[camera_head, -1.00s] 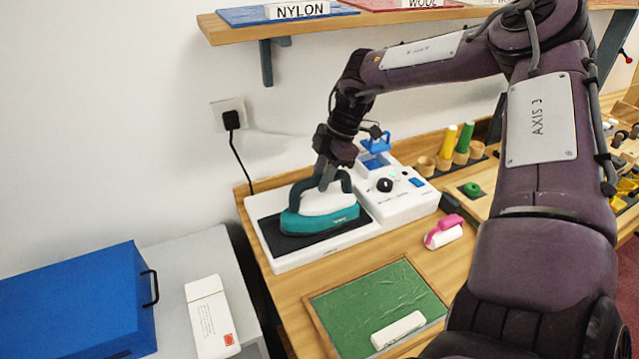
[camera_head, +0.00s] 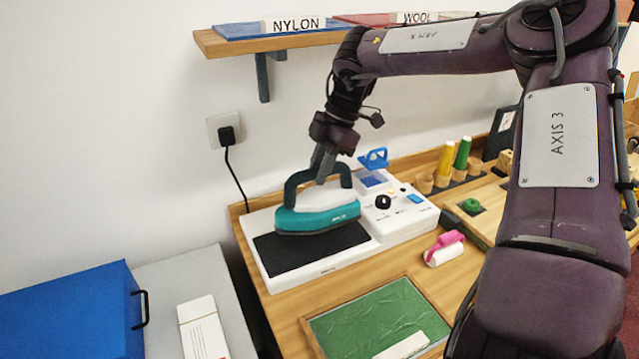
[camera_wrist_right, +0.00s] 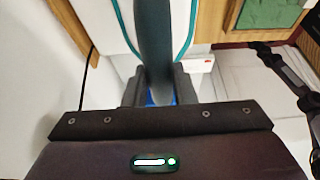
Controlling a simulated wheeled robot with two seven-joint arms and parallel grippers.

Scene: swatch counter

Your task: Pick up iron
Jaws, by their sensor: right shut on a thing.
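The iron (camera_head: 318,216) has a teal base, a white body and a dark handle. My right gripper (camera_head: 323,175) is shut on the iron's handle and holds it above the black pad of the white station (camera_head: 300,272). A bare part of the pad shows below the iron. In the right wrist view, the dark handle (camera_wrist_right: 155,45) runs up from between the fingers, with the white body and teal edge on both sides.
A green framed mat (camera_head: 365,320) with a white block lies in front of the station. A pink and white roller (camera_head: 444,248) lies to the right. A blue box (camera_head: 70,315) stands at left. A shelf (camera_head: 275,42) hangs above.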

